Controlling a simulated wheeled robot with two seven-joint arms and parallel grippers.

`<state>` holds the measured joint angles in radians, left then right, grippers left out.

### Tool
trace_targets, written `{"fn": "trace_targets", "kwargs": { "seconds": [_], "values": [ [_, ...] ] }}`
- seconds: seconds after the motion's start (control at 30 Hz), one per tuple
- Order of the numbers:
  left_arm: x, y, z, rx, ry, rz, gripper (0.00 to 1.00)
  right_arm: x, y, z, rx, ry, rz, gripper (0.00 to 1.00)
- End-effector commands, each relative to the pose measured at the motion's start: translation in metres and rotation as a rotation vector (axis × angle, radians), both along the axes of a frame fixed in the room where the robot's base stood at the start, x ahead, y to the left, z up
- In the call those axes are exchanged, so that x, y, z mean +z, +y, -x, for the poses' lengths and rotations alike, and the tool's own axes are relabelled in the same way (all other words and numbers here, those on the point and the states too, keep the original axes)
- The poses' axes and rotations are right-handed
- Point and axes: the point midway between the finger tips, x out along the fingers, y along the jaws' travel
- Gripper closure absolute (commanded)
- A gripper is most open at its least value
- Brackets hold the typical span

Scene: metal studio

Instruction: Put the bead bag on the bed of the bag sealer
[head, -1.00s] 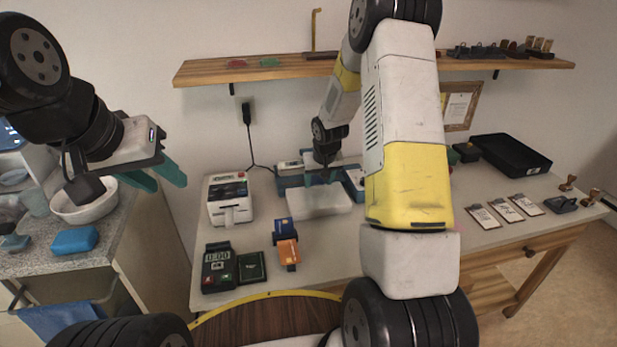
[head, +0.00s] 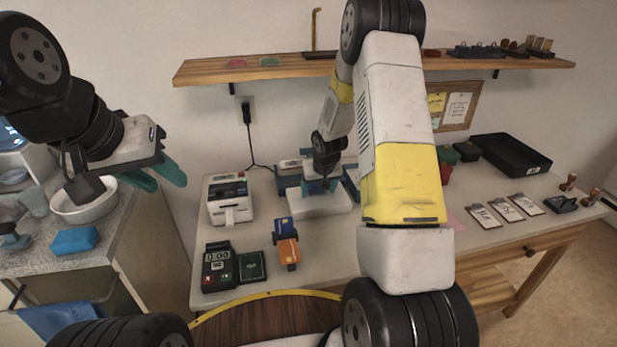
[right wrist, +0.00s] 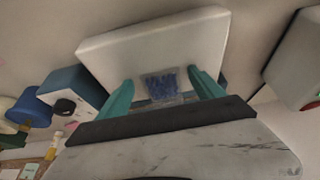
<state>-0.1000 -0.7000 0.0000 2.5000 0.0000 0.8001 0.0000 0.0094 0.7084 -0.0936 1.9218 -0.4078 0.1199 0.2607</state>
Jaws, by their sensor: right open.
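The bead bag (right wrist: 160,84), a small clear bag with blue beads, shows between my right gripper's fingers in the right wrist view. It is against the white bed (right wrist: 150,45) of the bag sealer; its near end is hidden by my gripper. My right gripper (head: 319,186) is open, its teal fingers (right wrist: 162,77) on either side of the bag, with gaps visible. In the head view the white bed (head: 322,206) lies in front of the blue sealer body (head: 288,179). My left gripper (head: 160,178) is open and empty, above the left counter's edge.
A white label printer (head: 230,198) stands left of the sealer. A card terminal (head: 218,266), a dark box and a blue-orange item (head: 287,245) lie in front. A wooden shelf (head: 290,68) hangs above.

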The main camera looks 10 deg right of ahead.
Motion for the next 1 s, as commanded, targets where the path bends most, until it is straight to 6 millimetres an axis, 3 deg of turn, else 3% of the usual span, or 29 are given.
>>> {"fn": "trace_targets", "kwargs": {
  "seconds": [0.17,0.6,0.87,1.0],
  "values": [
    [0.000,0.000,0.000,0.000,0.000,0.000,0.64,0.010,0.000,0.003,-0.001,-0.001,0.000,0.23],
    [0.000,0.000,0.000,0.000,0.000,0.000,0.64,0.092,-0.001,0.036,-0.001,-0.003,0.000,0.23],
    [0.000,0.000,0.000,0.000,0.000,0.000,0.64,0.118,-0.001,0.047,-0.001,-0.004,-0.001,0.23],
    [0.000,0.000,0.000,0.000,0.000,0.000,0.64,0.156,0.001,0.066,-0.006,-0.025,-0.007,0.23]
  ]
}}
